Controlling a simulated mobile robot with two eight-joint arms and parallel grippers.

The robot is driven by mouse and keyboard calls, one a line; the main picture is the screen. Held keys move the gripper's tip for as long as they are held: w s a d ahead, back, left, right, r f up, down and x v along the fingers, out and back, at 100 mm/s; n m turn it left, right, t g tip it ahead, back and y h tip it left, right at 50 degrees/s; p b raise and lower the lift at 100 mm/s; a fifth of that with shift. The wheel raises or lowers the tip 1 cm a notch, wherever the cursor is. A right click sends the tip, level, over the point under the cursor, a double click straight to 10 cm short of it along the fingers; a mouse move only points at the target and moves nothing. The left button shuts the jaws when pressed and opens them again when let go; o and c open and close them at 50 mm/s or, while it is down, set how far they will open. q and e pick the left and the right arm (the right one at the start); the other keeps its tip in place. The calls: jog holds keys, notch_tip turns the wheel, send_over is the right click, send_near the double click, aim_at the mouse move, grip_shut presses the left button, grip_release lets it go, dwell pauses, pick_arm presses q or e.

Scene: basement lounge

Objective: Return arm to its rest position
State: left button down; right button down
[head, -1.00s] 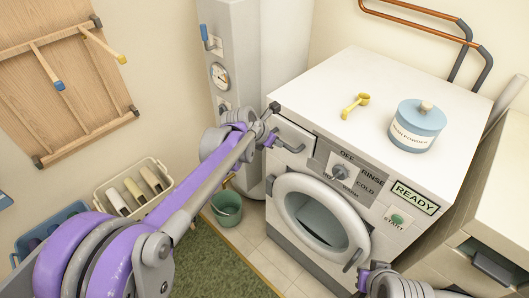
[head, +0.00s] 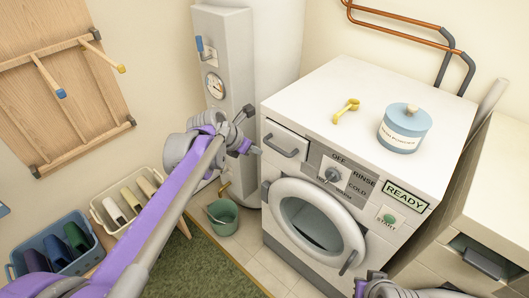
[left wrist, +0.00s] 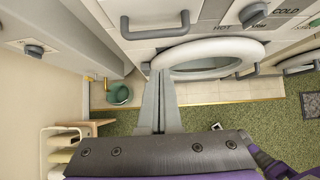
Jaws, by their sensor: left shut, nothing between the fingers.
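My left arm (head: 165,215) reaches from the lower left of the head view towards the washing machine (head: 300,235). Its gripper (head: 247,128) is empty, just left of the machine's top left corner and the drawer handle (head: 280,147). In the left wrist view the two grey fingers (left wrist: 160,95) lie together, below the drawer handle (left wrist: 155,28) and left of the round door (left wrist: 215,52). The drawer looks closed. Part of my right arm (head: 385,287) shows at the bottom edge; its fingers cannot be made out.
Bins with coloured contents (head: 58,245) stand at lower left.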

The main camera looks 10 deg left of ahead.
pick_arm(q)
jog(key=s+a+f+m+y, duration=0.1)
jog(key=s+f+m, duration=0.2)
jog(key=s+m, duration=0.6)
jog(key=s+a+f+m+y, duration=0.1)
jog(key=s+f+m, duration=0.3)
jog(key=s+m, duration=0.5)
jog(key=s+a+f+m+g+y, duration=0.1)
jog(key=s+a+f+m+y, duration=0.1)
jog(key=s+m, duration=0.8)
jog(key=shift+f+m, duration=0.75)
jog(key=shift+m, duration=0.15)
pick_arm(e)
jog(key=shift+w, duration=0.3)
jog(key=c, duration=1.6)
grip_release()
